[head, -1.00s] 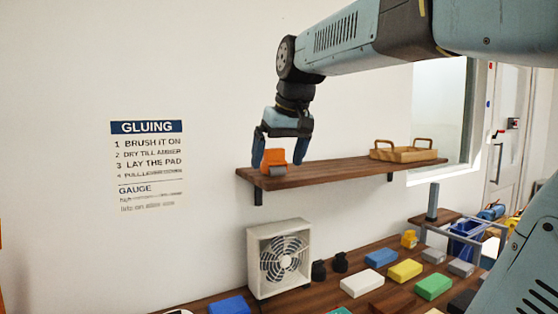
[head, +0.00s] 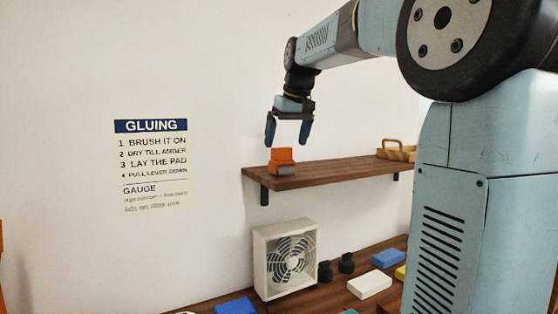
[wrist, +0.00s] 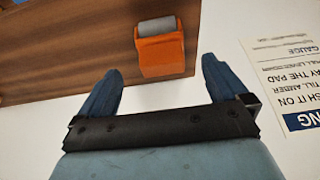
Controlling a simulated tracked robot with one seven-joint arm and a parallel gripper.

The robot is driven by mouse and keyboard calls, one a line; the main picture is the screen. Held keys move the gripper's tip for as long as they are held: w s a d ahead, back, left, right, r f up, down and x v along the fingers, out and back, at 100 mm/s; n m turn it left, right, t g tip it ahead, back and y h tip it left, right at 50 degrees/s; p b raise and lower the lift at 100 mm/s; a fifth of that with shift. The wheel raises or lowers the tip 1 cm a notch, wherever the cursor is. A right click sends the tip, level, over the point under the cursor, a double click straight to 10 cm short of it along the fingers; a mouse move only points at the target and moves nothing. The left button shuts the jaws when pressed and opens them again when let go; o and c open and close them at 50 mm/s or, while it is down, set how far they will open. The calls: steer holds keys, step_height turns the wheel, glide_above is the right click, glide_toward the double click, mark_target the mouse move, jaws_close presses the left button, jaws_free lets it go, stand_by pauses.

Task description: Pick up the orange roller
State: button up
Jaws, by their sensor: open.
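The orange roller (head: 282,156) stands on the left part of the wooden wall shelf (head: 335,170). It has an orange body and a grey cylinder, which shows clearly in the wrist view (wrist: 161,45). My gripper (head: 287,145) is open and empty, with its blue fingers pointing down just above the roller in the head view. In the wrist view, the roller lies beyond the fingertips (wrist: 160,72), roughly centred between them and apart from both.
A white fan (head: 287,258) stands on the counter below, beside dark pots and coloured blocks. A gluing sign (head: 152,165) hangs on the wall.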

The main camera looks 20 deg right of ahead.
mark_target(281, 160)
steer(key=shift+x, duration=3.95)
steer(key=shift+a+r, duration=0.1)
steer(key=shift+a, duration=0.05)
steer(key=shift+c, duration=0.5)
steer(key=c, duration=1.2)
steer(key=shift+o, duration=0.2)
steer(key=shift+r, duration=0.6)
steer(key=s+r, duration=1.1)
steer(key=s, duration=0.3)
steer(key=shift+r, duration=0.4)
